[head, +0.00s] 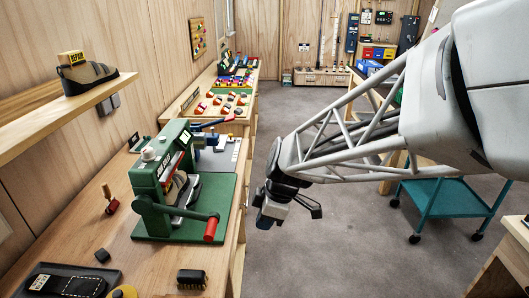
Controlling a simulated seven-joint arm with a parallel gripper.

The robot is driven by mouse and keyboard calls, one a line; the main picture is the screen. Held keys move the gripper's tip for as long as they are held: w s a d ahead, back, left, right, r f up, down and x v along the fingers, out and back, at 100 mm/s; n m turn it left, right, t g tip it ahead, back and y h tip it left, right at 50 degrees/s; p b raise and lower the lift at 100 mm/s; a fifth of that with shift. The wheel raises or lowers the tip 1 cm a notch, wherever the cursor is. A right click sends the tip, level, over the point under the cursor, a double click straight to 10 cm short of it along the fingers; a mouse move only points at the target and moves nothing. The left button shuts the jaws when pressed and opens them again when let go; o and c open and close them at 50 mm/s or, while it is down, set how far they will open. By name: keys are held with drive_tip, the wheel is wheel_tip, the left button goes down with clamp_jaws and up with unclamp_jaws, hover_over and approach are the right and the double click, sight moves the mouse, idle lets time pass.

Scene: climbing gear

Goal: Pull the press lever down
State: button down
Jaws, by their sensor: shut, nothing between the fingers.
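A green press (148,172) stands on a green base plate on the left bench. A climbing shoe (182,190) sits inside its frame. A dark green lever arm (170,208) runs across the press's near side to a red grip (211,229) at its right end, near the bench's front edge. A second, dark arm with a red end (228,118) sticks out to the right behind the press; I cannot tell whether it belongs to it. My gripper (264,221) is shut and empty, hanging over the floor to the right of the press, apart from both red ends.
A shelf (50,118) with a shoe juts out above left. A teal cart (440,205) stands at right. The floor (320,245) between is clear.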

drive_tip(key=shift+d, duration=1.25)
drive_tip(key=shift+r, duration=0.1)
drive_tip(key=s+d+r+m+t+h, duration=0.1)
drive_tip(key=s+d+r+m, duration=0.3)
drive_tip(key=s+d+m, duration=0.4)
drive_tip(key=s+d+r+m+t+h, duration=0.1)
drive_tip(key=s+d+r+m+h, duration=0.2)
drive_tip(key=s+d+m, duration=0.6)
drive_tip(key=shift+d+r+m+t, duration=0.35)
drive_tip(key=shift+r+m, duration=0.25)
drive_tip(key=shift+r, duration=0.3)
drive_tip(key=shift+s, duration=0.1)
